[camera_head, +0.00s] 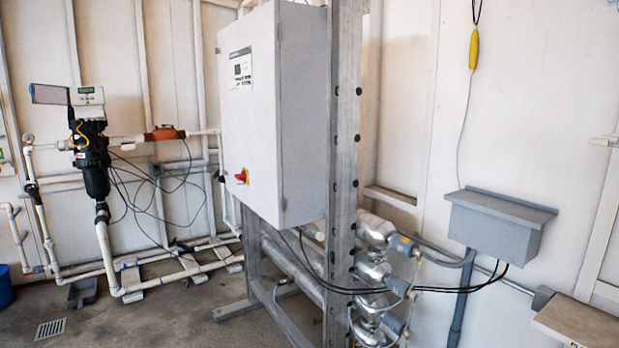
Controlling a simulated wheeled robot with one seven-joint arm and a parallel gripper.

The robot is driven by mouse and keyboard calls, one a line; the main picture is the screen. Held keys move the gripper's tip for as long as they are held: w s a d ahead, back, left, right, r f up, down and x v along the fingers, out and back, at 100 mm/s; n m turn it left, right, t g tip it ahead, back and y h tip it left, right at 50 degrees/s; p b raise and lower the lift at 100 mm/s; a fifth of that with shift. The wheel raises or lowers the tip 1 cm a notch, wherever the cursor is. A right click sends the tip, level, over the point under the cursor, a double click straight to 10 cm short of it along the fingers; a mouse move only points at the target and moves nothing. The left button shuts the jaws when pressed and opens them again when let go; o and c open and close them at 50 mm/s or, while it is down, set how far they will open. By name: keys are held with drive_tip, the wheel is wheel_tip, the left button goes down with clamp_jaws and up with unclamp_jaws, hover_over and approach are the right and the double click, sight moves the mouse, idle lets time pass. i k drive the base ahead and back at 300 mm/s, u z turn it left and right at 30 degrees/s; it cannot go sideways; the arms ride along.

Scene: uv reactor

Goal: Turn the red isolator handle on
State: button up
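The red isolator handle (242,176) is a small red knob on a yellow plate. It sits low on the front face of the light grey control cabinet (262,130), near the left edge of that face. Its exact angle is too small to read. The cabinet's door looks shut, with a small display and a label panel (241,69) near its top. My gripper is not in this view, and nothing touches the handle.
The cabinet hangs on a grey steel frame (343,150) with metal reactor tubes behind. White pipes and a black filter unit (92,160) stand at the left. A grey box (498,225) is on the right wall. Concrete floor (150,320) is open in front, with a drain grate (51,328).

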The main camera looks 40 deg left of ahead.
sight(242, 176)
drive_tip(key=u, duration=2.05)
drive_tip(key=i, duration=0.45)
